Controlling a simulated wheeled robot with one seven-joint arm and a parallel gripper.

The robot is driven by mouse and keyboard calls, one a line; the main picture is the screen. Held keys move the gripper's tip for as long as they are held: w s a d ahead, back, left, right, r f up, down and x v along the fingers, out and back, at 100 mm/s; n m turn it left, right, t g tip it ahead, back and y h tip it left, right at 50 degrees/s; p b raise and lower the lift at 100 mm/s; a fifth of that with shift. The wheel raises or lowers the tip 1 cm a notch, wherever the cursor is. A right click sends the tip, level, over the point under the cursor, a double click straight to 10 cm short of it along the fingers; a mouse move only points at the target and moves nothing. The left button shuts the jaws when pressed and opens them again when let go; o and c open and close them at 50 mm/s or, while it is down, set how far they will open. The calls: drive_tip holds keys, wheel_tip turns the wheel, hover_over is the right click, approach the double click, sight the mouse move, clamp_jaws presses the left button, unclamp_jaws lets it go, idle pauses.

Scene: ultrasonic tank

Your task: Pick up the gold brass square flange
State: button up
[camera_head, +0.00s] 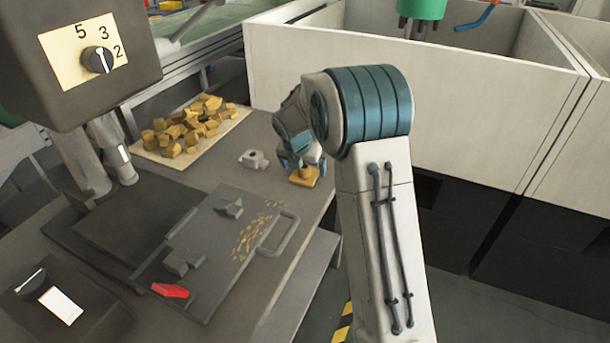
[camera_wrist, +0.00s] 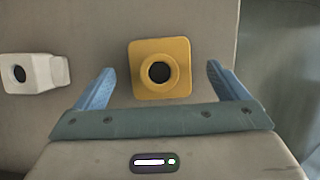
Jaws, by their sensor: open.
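The gold brass square flange (camera_wrist: 160,47) is a yellow-gold square plate with rounded corners and a raised round collar around a dark hole. It lies on the grey table. In the wrist view my gripper (camera_wrist: 158,80) is open, with one blue finger on each side of the flange's lower edge and gaps on both sides. No contact shows. In the head view the flange (camera_head: 304,178) sits near the table's right edge, right under my gripper (camera_head: 300,160); its top is partly hidden.
A light grey flanged part (camera_head: 254,159) lies left of the flange; the wrist view also shows this grey part (camera_wrist: 36,73) outside the left finger. A board of gold pieces (camera_head: 228,132) lies behind. A grey plate with a handle (camera_head: 280,235) is in front. A white-walled tank (camera_head: 420,110) stands right.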

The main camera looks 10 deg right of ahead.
drive_tip(key=shift+x, duration=1)
drive_tip(key=c, duration=1.4)
drive_tip(key=shift+r, duration=0.1)
drive_tip(key=shift+c, duration=1.1)
